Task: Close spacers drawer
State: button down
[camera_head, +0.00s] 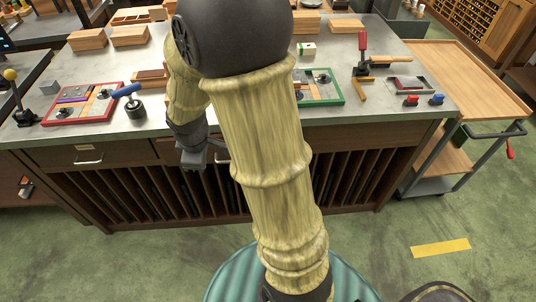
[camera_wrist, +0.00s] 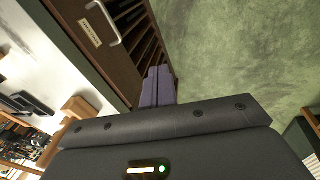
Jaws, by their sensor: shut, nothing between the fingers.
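A brown drawer front with a pale label and silver handle (camera_head: 88,161) is at the left under the worktop in the head view. A labelled drawer front (camera_wrist: 88,52) with a silver handle also shows at the upper left of the wrist view. Label text is too small to read, so I cannot tell which drawer is the spacers drawer. My gripper (camera_head: 193,162) is shut and empty, in front of the bench. In the wrist view its fingers (camera_wrist: 158,85) are together beside the bench front; contact is unclear. My arm hides part of the middle drawer front.
The grey worktop (camera_head: 190,92) carries a red-framed tray (camera_head: 82,103), a green-framed tray (camera_head: 322,88), wooden boxes and tools. Vertical slots (camera_head: 125,195) lie below the drawers. A wooden cart (camera_head: 470,80) stands right. Green floor (camera_head: 150,262) in front is open.

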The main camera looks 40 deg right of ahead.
jog(key=w+d+f+n+t+y+b, duration=0.15)
jog(key=d+f+t+b, duration=0.3)
jog(key=d+f, duration=0.5)
jog(key=d+f+n+t+b, duration=0.25)
jog(key=d+f+b, duration=0.35)
jog(key=d, duration=0.6)
jog(key=s+d+f+n+t+y+b, duration=0.3)
jog(key=s+f+n+t, duration=0.3)
jog(key=s+t, duration=0.2)
jog(key=shift+s+d+b, duration=0.55)
jog(key=shift+s+d, duration=0.1)
jog(key=shift+d, duration=0.15)
